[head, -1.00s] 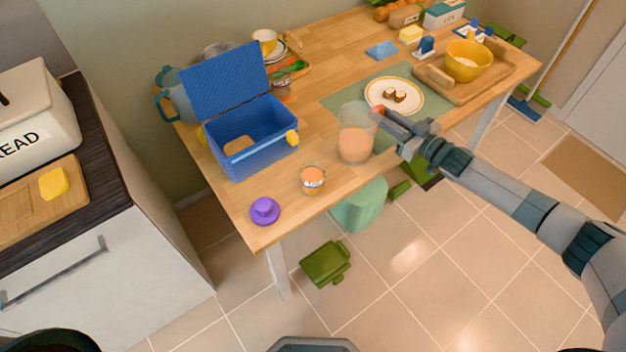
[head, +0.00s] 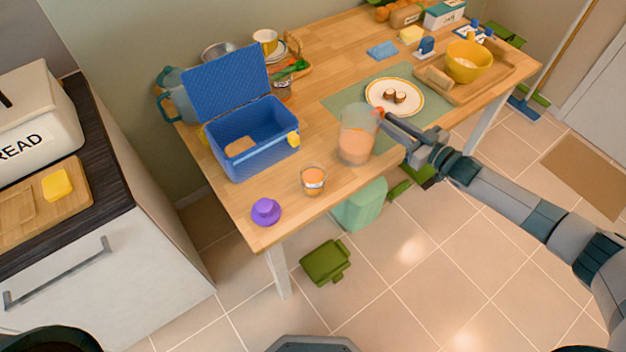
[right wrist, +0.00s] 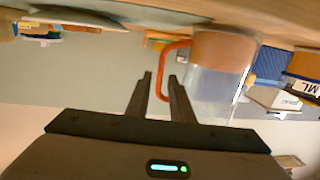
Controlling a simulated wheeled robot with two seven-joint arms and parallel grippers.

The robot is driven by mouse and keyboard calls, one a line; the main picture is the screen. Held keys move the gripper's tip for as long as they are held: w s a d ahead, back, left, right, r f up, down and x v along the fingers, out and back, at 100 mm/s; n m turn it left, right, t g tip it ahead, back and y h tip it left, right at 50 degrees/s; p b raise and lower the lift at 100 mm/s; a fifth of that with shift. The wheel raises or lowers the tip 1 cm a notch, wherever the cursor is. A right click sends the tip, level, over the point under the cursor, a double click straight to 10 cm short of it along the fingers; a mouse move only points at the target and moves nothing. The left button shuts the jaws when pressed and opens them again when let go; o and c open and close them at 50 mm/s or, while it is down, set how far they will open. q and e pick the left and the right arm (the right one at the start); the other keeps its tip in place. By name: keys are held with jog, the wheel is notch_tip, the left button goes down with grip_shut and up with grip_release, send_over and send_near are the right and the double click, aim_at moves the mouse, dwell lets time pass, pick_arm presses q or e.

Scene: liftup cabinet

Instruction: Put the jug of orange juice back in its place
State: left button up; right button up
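The jug of orange juice (head: 357,143) is a clear pitcher, part full, standing upright on the wooden table near its front edge. Its orange handle faces my right gripper (head: 385,120). In the right wrist view, which looks upside down, the jug (right wrist: 220,75) is close ahead, and its handle (right wrist: 161,68) lies between or just beyond the tips of my right gripper (right wrist: 162,88). The fingers are apart with a gap between them. The exact depth of the handle between them is hard to tell. My left gripper is not in view.
A glass of juice (head: 313,180) and a purple lidded item (head: 266,211) stand left of the jug. An open blue box (head: 250,150) is behind them. A plate (head: 394,97) on a green mat (head: 346,101) is behind the jug. A green bin (head: 362,207) is below the table edge.

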jog(key=shift+p+v, duration=0.6)
jog(key=shift+v, duration=0.85)
jog(key=shift+o, duration=0.2)
jog(key=o, duration=0.5)
jog(key=shift+f, duration=0.1)
